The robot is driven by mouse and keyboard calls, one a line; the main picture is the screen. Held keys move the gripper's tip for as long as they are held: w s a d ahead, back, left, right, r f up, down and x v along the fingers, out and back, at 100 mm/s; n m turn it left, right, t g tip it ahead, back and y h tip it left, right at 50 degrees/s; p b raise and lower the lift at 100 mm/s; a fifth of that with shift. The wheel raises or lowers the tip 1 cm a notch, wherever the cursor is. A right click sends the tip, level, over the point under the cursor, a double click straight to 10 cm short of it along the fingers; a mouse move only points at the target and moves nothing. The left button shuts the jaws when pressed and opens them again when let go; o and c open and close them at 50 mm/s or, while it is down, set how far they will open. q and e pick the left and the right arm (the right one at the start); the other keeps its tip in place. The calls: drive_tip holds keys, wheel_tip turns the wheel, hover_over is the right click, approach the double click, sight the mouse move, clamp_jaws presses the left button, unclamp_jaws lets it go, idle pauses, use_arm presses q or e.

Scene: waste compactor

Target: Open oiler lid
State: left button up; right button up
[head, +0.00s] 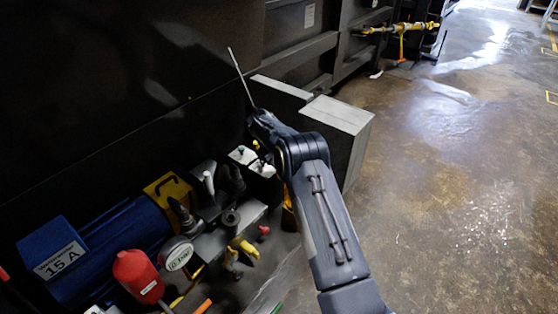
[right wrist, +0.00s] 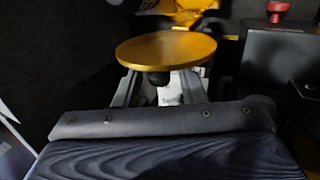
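A round, flat gold-yellow lid (right wrist: 166,48) fills the middle of the right wrist view, with a small dark knob (right wrist: 158,78) under its near edge. The two grey fingers of my right gripper (right wrist: 160,90) stand apart on either side below the lid. The lid hides their tips, and I cannot tell whether they touch it. A pale lettered label shows between the fingers. In the head view my right arm reaches in from below, and its wrist hides the gripper and the lid. A yellow part (head: 288,212) shows beside the wrist. My left gripper is not in view.
A blue motor (head: 110,245), a red bottle (head: 137,277), a round gauge (head: 176,253) and a yellow valve handle (head: 244,247) crowd the lower left. A grey box (head: 340,115) stands behind my arm. A dark wall is at left. Floor (head: 460,200) is clear at right.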

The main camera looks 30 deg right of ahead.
drive_tip(key=v, duration=0.7)
idle(0.4)
